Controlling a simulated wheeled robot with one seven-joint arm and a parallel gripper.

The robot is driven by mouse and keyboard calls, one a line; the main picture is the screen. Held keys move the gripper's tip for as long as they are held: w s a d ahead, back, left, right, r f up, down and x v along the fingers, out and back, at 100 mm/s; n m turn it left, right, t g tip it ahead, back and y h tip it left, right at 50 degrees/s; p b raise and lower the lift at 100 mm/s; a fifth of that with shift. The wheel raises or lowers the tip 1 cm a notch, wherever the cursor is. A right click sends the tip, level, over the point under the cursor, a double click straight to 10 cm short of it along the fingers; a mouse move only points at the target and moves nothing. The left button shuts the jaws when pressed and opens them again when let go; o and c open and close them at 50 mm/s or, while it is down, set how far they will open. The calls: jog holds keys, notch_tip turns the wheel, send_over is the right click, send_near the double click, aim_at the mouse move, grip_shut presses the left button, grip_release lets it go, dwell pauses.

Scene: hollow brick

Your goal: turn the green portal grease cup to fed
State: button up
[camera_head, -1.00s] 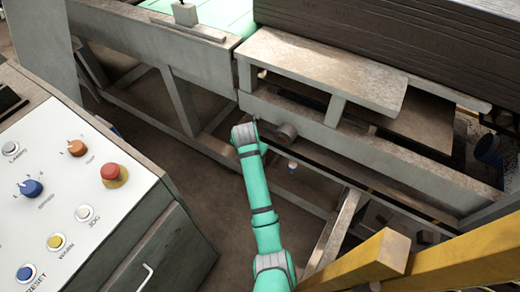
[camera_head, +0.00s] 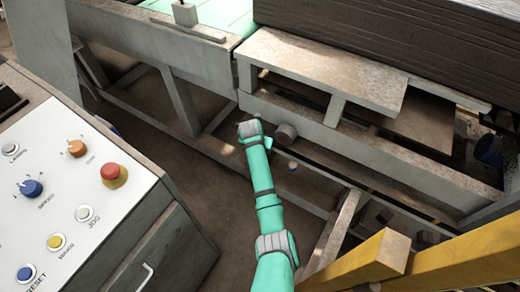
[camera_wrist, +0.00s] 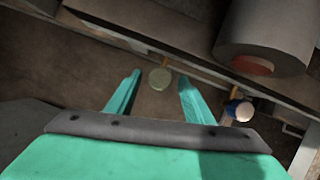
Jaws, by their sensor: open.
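A pale green round grease cup (camera_wrist: 159,79) shows in the wrist view, on a short orange stem below a beam. It appears between the two green fingers of my gripper (camera_wrist: 160,75), which are spread apart with nothing held. I cannot tell how far beyond the fingertips the cup is. In the head view my wrist is beside the frame under the shelf; the fingers are mostly hidden, and I cannot make out the green cup there.
A second cup, white and blue (camera_wrist: 240,109), hangs right of the fingers. A large grey cylinder with a reddish end (camera_wrist: 262,42) is above it. The control panel (camera_head: 70,190) stands at left, a yellow rail (camera_head: 440,262) at lower right. Open floor lies between panel and frame.

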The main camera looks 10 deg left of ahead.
jog(key=shift+w+f, duration=0.2)
jog(key=shift+f, duration=0.3)
jog(key=c, duration=1)
